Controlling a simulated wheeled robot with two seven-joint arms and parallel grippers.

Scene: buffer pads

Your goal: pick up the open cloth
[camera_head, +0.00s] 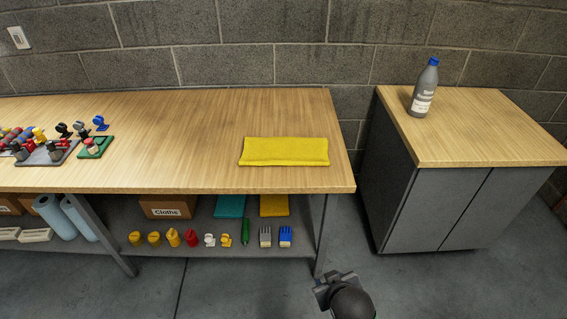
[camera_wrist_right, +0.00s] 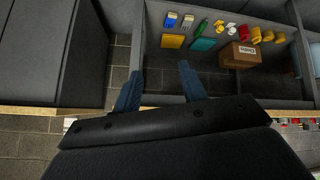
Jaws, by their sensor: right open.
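A yellow cloth (camera_head: 285,152) lies flat as a wide rectangle on the wooden workbench (camera_head: 190,120), near its right end and front edge. My right gripper (camera_wrist_right: 160,82) is open and empty, its two dark blue fingers spread apart in the right wrist view. In the head view a dark part of my right arm shows at the bottom, in front of the bench and well short of the cloth. The cloth is not visible in the right wrist view. My left gripper is not in view.
A grey cabinet (camera_head: 440,205) with a grey bottle (camera_head: 424,88) stands to the right, across a gap. Colourful small items (camera_head: 60,140) sit on the bench's left. A lower shelf holds a cloths box (camera_head: 168,207), brushes and folded pads. The bench is clear left of the cloth.

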